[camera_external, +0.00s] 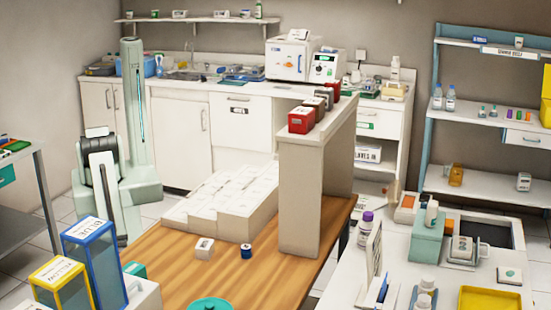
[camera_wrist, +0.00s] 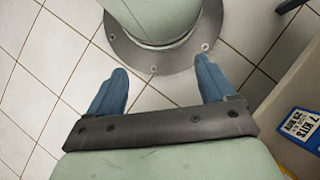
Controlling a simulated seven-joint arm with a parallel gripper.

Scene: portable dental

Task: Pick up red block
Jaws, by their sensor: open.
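A red block (camera_external: 302,120) stands at the near end of a row of small boxes on top of the beige raised shelf (camera_external: 310,165), right of the middle in the external view. Another red block (camera_external: 336,88) stands at the far end of the row, with darker ones between. My gripper (camera_wrist: 161,66) is open and empty in the wrist view, its two blue-grey fingers wide apart above the tiled floor beside my base. No block shows in the wrist view. In the external view my arm is folded at the left, far from the blocks, and the fingers are hard to make out.
A wooden table (camera_external: 190,270) bears a stepped white stand (camera_external: 235,225), a small white block (camera_external: 204,248) and a dark blue spool-like item (camera_external: 246,251). Blue (camera_external: 92,262) and yellow (camera_external: 60,285) boxes stand front left. White counters line the back wall.

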